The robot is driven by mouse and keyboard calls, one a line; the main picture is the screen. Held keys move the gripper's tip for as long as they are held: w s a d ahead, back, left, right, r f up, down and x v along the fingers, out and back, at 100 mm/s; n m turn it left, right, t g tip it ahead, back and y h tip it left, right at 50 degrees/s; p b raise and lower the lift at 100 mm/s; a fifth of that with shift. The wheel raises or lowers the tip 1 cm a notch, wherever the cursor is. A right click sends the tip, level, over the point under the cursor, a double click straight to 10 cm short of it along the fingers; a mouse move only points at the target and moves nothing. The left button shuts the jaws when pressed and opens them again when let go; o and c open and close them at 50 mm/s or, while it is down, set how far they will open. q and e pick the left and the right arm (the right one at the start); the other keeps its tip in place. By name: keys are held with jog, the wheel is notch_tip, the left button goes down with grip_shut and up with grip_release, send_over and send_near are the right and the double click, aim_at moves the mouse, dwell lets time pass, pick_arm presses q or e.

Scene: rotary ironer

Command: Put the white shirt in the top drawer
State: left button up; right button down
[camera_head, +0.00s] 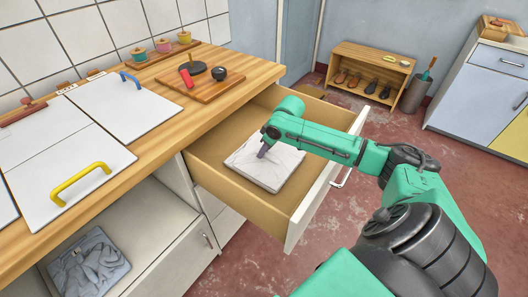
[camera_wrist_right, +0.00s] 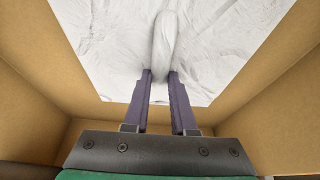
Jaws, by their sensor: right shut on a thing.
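The white shirt (camera_head: 268,166) lies folded flat in the open top drawer (camera_head: 216,181). My right gripper (camera_head: 262,154) reaches down into the drawer from the right and is at the shirt. In the right wrist view, the right gripper (camera_wrist_right: 160,78) has its two dark fingers shut on a raised fold of the white shirt (camera_wrist_right: 115,40). The drawer's tan walls (camera_wrist_right: 35,105) surround the shirt there. My left gripper is not in view.
The wooden counter (camera_head: 150,95) above carries white boards, one with a yellow handle (camera_head: 80,183), and a cutting board (camera_head: 207,86) with small pans. A grey folded garment (camera_head: 90,266) lies on the shelf below. A shoe rack (camera_head: 368,72) stands at the back, with red floor between.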

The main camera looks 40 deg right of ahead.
jog(key=c, duration=0.7)
grip_release()
jog(key=shift+d+f, duration=0.1)
jog(key=shift+f, duration=0.05)
jog(key=shift+c, duration=0.2)
jog(key=p+v, duration=0.1)
jog(key=v, duration=1.1)
